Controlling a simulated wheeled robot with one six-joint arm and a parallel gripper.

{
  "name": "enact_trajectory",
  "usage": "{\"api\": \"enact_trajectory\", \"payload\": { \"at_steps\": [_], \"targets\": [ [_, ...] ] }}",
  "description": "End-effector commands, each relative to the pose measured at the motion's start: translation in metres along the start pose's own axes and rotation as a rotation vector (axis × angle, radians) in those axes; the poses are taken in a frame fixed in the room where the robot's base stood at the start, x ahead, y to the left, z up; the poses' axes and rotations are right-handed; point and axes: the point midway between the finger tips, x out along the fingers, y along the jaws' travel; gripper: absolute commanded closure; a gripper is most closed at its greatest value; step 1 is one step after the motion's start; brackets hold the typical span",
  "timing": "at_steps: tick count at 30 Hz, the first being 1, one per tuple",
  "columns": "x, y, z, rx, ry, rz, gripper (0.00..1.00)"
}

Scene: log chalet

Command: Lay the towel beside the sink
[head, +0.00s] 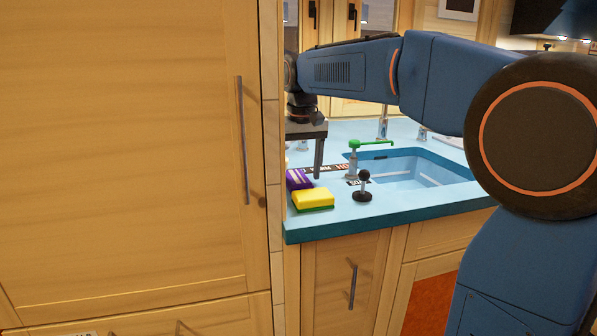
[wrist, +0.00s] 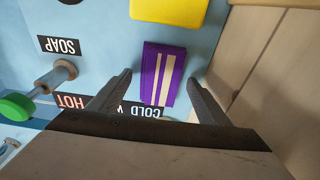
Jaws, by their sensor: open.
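The towel (head: 298,179) is a small folded purple cloth with pale stripes. It lies on the blue counter at the left, close to the tall cabinet. In the wrist view the towel (wrist: 152,84) appears between the two fingers of my gripper (wrist: 160,77), with a gap on each side. My gripper (head: 315,160) points down over the towel, open and empty; its far-left part is hidden by the cabinet in the head view. The sink (head: 432,172) is a blue basin set in the counter, to the right of the towel.
A yellow sponge (head: 313,198) lies just in front of the towel. A black-knobbed soap pump (head: 363,188) and a green-topped tap (head: 354,155) stand between towel and sink. The tall wooden cabinet (head: 140,150) borders the counter (head: 400,207) at left.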

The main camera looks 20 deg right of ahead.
Motion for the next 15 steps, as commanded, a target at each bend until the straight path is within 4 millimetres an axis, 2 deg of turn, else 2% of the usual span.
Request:
{"api": "enact_trajectory", "payload": {
  "at_steps": [5, 15],
  "targets": [
    [-0.018, 0.000, -0.001, 0.000, 0.003, 0.000, 0.29],
    [-0.082, 0.000, -0.001, 0.000, 0.003, -0.001, 0.29]
  ]
}}
